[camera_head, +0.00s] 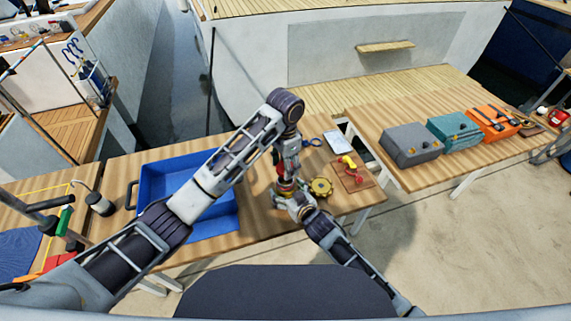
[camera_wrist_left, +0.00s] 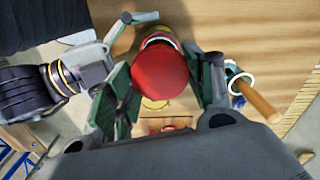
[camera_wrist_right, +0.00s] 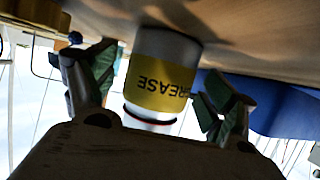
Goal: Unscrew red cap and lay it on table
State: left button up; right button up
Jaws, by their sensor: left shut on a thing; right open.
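The red cap (camera_wrist_left: 160,77) lies between the pads of my left gripper (camera_wrist_left: 165,88), which is shut on it. My right gripper (camera_wrist_right: 157,90) is open, with one finger on either side of the can. A thin red edge shows at the can's narrow neck. Whether the cap's thread is still engaged cannot be told. In the head view my arms largely hide the can.
A blue tray (camera_head: 217,224) is left of the grippers. A yellow wheel (camera_head: 321,187), a small board with red and yellow parts (camera_head: 352,170) and a tablet (camera_head: 339,148) are to the right. Grey (camera_head: 410,146), teal and orange cases stand on the second table.

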jog(key=shift+v, duration=5.35)
jog(key=shift+d+f, duration=0.1)
jog(key=shift+f, duration=0.1)
